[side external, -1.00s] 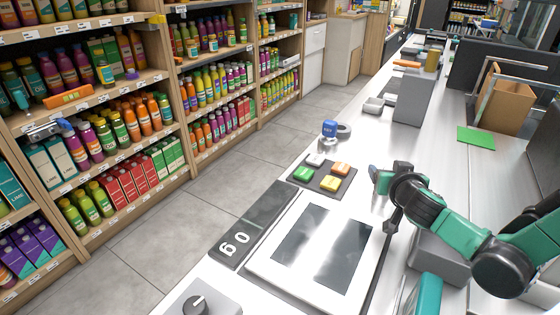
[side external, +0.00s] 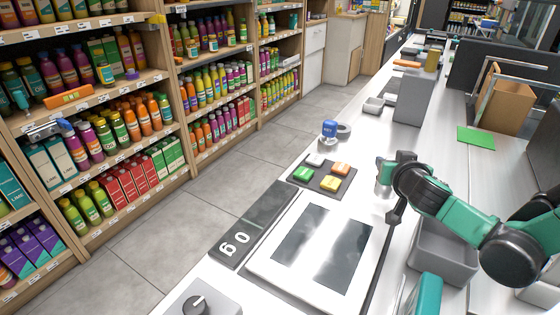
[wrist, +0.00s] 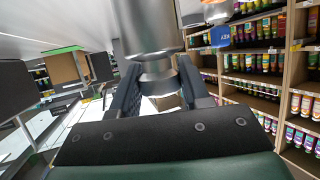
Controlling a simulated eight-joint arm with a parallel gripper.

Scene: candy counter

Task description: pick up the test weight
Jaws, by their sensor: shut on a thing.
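The test weight is a shiny silver metal cylinder with a narrower neck. In the wrist view the weight (wrist: 150,25) fills the top centre, and its neck end sits between my two black fingers. My gripper (wrist: 157,82) is shut on it. In the side external view my gripper (side external: 389,176) is above the counter, right of the button pad and beyond the scale plate. A bit of the silver weight (side external: 380,174) shows at its tip; the rest is hidden by the gripper.
The scale (side external: 265,262) has a white plate, and its display (side external: 235,243) reads 0 g. A pad with coloured buttons (side external: 334,183) lies beyond it. A blue-topped item (side external: 329,130) stands farther back. A grey bin (side external: 442,256) sits under my arm.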

